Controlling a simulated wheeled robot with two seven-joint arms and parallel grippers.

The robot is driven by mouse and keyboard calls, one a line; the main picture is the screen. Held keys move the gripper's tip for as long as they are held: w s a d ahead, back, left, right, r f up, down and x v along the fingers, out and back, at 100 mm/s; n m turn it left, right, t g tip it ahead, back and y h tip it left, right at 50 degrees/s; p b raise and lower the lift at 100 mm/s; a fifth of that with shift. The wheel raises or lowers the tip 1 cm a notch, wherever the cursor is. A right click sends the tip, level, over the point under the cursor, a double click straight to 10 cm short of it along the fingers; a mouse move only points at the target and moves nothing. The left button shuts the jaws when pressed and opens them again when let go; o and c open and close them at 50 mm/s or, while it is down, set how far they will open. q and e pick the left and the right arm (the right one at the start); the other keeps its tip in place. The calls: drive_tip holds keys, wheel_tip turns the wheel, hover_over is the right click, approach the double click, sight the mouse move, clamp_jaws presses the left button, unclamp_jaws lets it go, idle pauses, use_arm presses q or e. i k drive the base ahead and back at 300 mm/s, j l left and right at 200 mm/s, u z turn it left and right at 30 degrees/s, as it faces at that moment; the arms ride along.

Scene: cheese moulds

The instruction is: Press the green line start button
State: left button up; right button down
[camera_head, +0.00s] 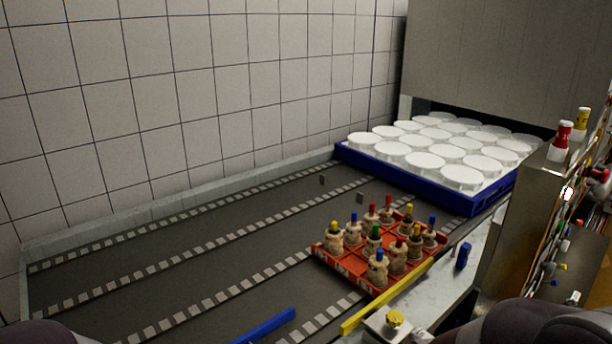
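A steel cabinet at the right edge carries a control panel seen at a steep angle. A small green spot (565,245) shows on this panel and may be the green button, but it is too small to tell. A bright white lamp-like spot (567,193) sits above it. Neither of my grippers shows. Dark rounded parts, probably of my arms, show at the bottom left and bottom right, well apart from the panel.
A dark conveyor (190,262) runs along the tiled wall. A blue tray (457,201) holds several white moulds. A yellow bar (385,297), a blue bar (264,326) and a yellow knob (395,319) are at the front.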

sight(560, 227)
drive_tip(key=l+z, duration=0.2)
drive_tip(key=z, duration=0.25)
drive_tip(key=l+z, duration=0.2)
drive_tip(key=z, duration=0.2)
drive_tip(key=l+z, duration=0.25)
drive_tip(key=z, duration=0.2)
